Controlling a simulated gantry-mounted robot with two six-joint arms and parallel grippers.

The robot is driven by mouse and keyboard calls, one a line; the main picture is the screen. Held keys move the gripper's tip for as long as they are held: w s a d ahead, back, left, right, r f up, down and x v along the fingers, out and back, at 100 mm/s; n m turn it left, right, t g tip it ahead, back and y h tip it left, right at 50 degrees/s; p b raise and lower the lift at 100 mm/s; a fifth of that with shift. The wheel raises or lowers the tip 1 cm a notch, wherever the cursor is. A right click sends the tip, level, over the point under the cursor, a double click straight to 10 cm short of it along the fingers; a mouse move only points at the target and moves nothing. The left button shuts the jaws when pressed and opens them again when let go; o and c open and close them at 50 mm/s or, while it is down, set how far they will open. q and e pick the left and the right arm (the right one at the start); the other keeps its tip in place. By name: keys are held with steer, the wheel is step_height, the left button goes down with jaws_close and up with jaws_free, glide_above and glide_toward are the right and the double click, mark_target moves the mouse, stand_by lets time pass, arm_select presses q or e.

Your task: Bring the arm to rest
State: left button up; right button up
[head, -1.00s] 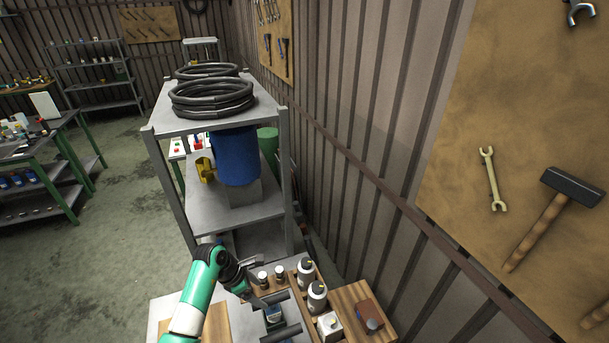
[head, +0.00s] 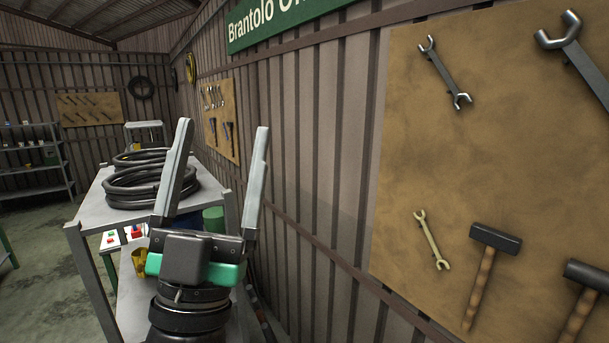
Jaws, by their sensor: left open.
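My left gripper (head: 223,136) is raised close to the camera in the head view, left of the middle. Its two grey fingers point up and stand wide apart, with nothing between them. Its dark body and green band hide part of the grey shelf behind. My right gripper is not in the view.
A grey shelf (head: 88,222) with coiled black hoses (head: 140,190) on top stands behind my gripper. The ribbed wall (head: 310,160) runs along the right and carries a tool board (head: 460,170) with wrenches and hammers. The workbench is out of view.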

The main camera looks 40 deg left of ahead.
arm_select(q)
steer(key=w+d+m+t+h, duration=0.1)
steer(key=d+m+h, duration=0.3)
steer(key=d+h, duration=0.9)
step_height(320, 180, up, 12)
steer(key=a+h+p, duration=0.3)
steer(key=p, duration=0.9)
steer(key=shift+w+f, duration=0.15)
steer(key=shift+w, duration=0.05)
